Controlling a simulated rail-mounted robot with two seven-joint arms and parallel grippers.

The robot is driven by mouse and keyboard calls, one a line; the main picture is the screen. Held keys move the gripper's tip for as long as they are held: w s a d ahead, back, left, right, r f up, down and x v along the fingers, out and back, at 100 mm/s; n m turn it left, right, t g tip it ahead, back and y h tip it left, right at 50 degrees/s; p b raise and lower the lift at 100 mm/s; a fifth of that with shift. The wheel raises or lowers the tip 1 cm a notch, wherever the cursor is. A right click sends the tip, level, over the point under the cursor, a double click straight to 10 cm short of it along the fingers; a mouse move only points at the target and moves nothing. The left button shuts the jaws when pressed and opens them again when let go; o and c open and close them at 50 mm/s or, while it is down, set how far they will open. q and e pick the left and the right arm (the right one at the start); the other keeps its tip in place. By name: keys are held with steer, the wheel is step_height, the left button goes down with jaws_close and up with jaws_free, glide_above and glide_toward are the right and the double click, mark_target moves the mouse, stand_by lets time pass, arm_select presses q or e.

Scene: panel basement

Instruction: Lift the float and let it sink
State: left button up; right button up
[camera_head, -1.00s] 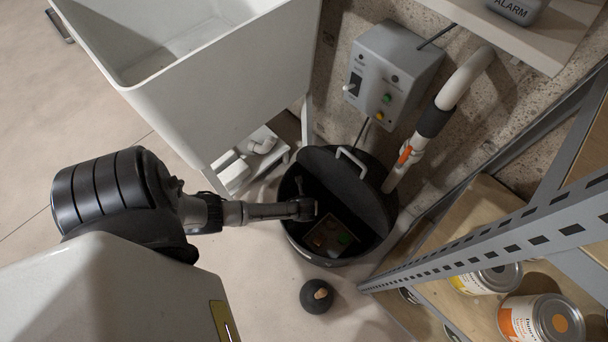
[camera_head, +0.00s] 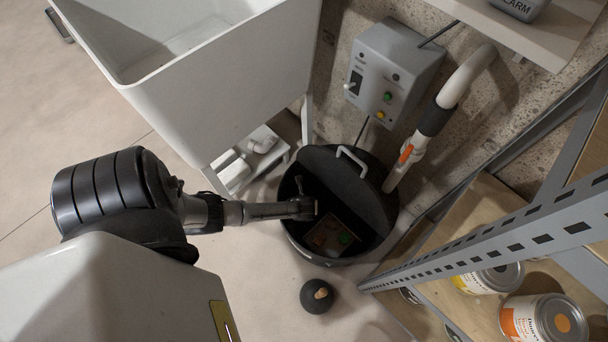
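The round black sump pit (camera_head: 340,256) stands open on the floor, its dark lid (camera_head: 352,190) with a pale handle tilted up at the back. Inside, a brownish boxy unit with a green spot (camera_head: 344,238) shows in deep shadow. I cannot make out a float there for certain. My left gripper (camera_head: 308,208) reaches in from the left over the pit's left rim, its tip above the opening. Its fingers are too small and dark to tell whether they are open or hold anything. My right gripper is not in view.
A black ball with a tan knob (camera_head: 317,296) lies on the floor before the pit. A grey control box (camera_head: 391,75) and white pipe (camera_head: 465,78) are behind. A white sink (camera_head: 215,95) stands left; a metal shelf with paint cans (camera_head: 541,318) stands right.

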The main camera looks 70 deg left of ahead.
arm_select(q)
steer(key=shift+s+f, duration=0.1)
steer(key=shift+s, duration=0.1)
jaws_close()
